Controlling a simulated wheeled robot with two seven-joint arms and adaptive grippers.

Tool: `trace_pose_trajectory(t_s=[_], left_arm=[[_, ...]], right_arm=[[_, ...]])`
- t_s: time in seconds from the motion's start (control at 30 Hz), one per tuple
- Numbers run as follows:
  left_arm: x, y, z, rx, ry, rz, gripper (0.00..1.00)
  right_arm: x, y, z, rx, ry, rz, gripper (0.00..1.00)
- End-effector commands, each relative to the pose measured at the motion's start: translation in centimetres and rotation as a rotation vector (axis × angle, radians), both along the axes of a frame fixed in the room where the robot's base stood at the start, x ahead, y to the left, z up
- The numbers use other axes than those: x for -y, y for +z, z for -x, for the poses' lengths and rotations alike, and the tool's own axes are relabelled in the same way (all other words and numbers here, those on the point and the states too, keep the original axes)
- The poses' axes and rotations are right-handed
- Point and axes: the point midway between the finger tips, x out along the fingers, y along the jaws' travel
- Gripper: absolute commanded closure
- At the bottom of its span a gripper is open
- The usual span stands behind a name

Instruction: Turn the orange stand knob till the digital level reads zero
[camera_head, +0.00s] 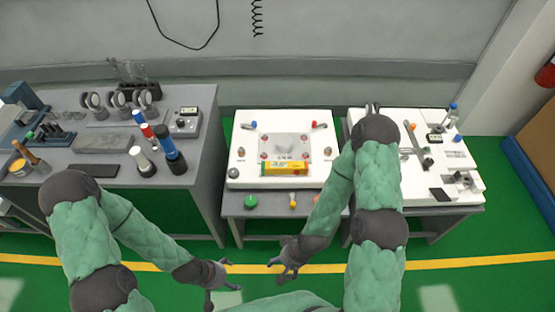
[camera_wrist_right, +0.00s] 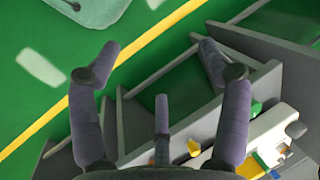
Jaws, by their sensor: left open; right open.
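A yellow digital level (camera_head: 285,168) lies on the white top of the middle cart (camera_head: 240,150), in front of a grey plate (camera_head: 284,146). Its reading is too small to make out. A yellow-orange knob (camera_head: 293,200) sits on the cart's front, right of a green knob (camera_head: 250,202); a yellow-orange part also shows in the right wrist view (camera_wrist_right: 193,147). My left gripper (camera_head: 220,275) is open and empty in front of the cart. My right gripper (camera_head: 278,270) is open and empty, nearer the cart but apart from the knobs; its spread fingers show in the right wrist view (camera_wrist_right: 160,78).
A grey bench (camera_head: 205,130) with bottles and tools stands left. Another white-topped cart (camera_head: 455,180) with small items stands right, partly behind my right arm. Green floor with a yellow line (camera_head: 450,262) is clear in front.

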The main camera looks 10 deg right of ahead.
Motion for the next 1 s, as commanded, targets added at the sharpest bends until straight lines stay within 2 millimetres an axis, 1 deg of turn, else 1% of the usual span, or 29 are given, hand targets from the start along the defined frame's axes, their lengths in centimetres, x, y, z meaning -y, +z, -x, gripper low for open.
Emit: trace_pose_trajectory(t_s=[0.53,0.63,0.67,0.77,0.83,0.9,0.97,1.0], left_arm=[[0.0,0.0,0.0,0.0,0.0,0.0,0.14],[0.0,0.3,0.0,0.0,0.0,0.0,0.14],[0.0,0.4,0.0,0.0,0.0,0.0,0.14],[0.0,1.2,0.0,0.0,0.0,0.0,0.14],[0.0,1.9,0.0,0.0,0.0,0.0,0.14],[0.0,2.6,0.0,0.0,0.0,0.0,0.14],[0.0,3.2,0.0,0.0,0.0,0.0,0.14],[0.0,3.6,0.0,0.0,0.0,0.0,0.14]], right_arm=[[0.0,0.0,0.0,0.0,0.001,0.0,0.23],[0.1,0.0,-1.0,0.02,0.037,-0.004,0.23],[0.2,0.0,-1.5,0.03,0.063,-0.005,0.23],[0.8,0.0,-4.3,0.088,0.205,-0.011,0.23],[1.7,0.1,-7.0,0.143,0.352,-0.007,0.23],[3.2,0.3,-9.8,0.199,0.52,0.008,0.23],[4.8,0.5,-12.0,0.24,0.666,0.029,0.23],[6.0,0.6,-13.5,0.263,0.763,0.048,0.23]])
